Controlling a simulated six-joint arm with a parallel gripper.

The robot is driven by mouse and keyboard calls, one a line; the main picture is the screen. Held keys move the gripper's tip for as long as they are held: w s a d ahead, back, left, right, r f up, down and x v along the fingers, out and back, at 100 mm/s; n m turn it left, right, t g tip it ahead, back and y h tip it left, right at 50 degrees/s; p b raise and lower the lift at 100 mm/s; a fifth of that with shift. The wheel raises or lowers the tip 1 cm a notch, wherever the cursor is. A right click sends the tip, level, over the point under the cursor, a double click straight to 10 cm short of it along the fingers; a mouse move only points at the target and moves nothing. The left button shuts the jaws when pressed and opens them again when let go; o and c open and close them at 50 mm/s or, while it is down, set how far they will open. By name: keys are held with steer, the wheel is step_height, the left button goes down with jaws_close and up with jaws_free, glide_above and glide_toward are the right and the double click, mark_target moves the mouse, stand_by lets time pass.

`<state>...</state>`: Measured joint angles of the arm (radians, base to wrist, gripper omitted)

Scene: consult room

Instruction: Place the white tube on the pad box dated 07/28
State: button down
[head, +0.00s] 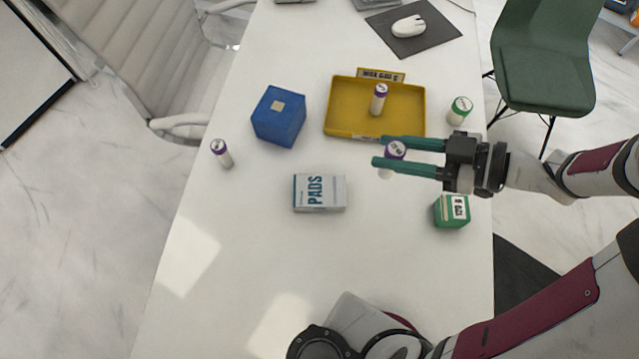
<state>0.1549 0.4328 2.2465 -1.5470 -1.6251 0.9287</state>
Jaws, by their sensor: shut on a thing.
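My gripper (381,151) has its two green fingers shut on a white tube (387,173) with a purple cap. The tube is upright, just in front of the yellow tray and up and right of the pad box. I cannot tell how far it is above the table. The white and blue pad box (319,192), marked PADS, lies on the table with nothing on top; no date is readable on it. Other white tubes are a purple-capped one (379,100) in the tray, a dark-capped one (222,154) at left, and a green-capped one (459,111) at right.
The yellow tray (345,119) has a label plate behind it. A blue box (278,116) stands left of it. A green box (451,211) with a white label stands right of the pad box. A mouse (408,27) lies on a dark mat at the back. The front-left table is clear.

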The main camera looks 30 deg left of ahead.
steer(key=s+a+f, duration=0.1)
steer(key=a+f, duration=0.2)
steer(key=s+a+f, duration=0.2)
steer(key=a+f, duration=0.2)
steer(key=s+a+f, duration=0.1)
steer(key=a+f, duration=0.2)
steer(key=f, duration=0.1)
steer(key=shift+s+a, duration=0.3)
steer(key=shift+s, duration=0.1)
steer(key=shift+f, duration=0.15)
steer(key=c, duration=0.5)
jaws_free()
